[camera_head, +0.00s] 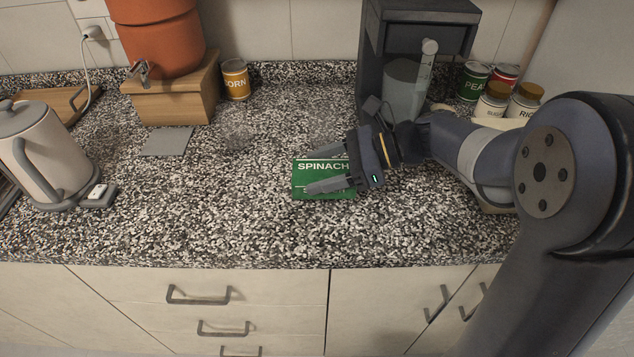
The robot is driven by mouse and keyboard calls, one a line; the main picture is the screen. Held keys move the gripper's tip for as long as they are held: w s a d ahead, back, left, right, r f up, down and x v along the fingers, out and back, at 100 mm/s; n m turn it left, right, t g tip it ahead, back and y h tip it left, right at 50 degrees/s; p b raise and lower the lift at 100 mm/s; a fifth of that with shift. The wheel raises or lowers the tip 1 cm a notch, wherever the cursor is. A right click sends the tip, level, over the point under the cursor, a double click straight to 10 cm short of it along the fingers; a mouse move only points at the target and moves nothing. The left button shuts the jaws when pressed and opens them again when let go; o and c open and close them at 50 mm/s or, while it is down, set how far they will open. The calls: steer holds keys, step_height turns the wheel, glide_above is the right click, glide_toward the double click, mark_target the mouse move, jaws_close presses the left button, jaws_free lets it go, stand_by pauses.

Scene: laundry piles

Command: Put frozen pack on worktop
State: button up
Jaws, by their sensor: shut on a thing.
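My gripper (318,174) reaches in from the right and is shut on the pack. One finger crosses the front of the pack, and the gripper body hides its right end.
A kettle (45,150) stands at the left. An orange pot (160,45) on a wooden stand and a corn can (235,80) are at the back. A coffee machine (415,20) and several cans and jars stand back right. The front middle worktop is clear.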

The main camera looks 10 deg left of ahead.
steer(key=shift+f+b, duration=0.3)
steer(key=shift+f, duration=1.65)
steer(key=shift+f, duration=0.1)
steer(key=o, duration=1.2)
steer(key=shift+d+r, duration=0.2)
steer(key=shift+d, duration=0.05)
steer(key=p+v, duration=0.1)
steer(key=v, duration=1)
steer(key=shift+d, duration=0.3)
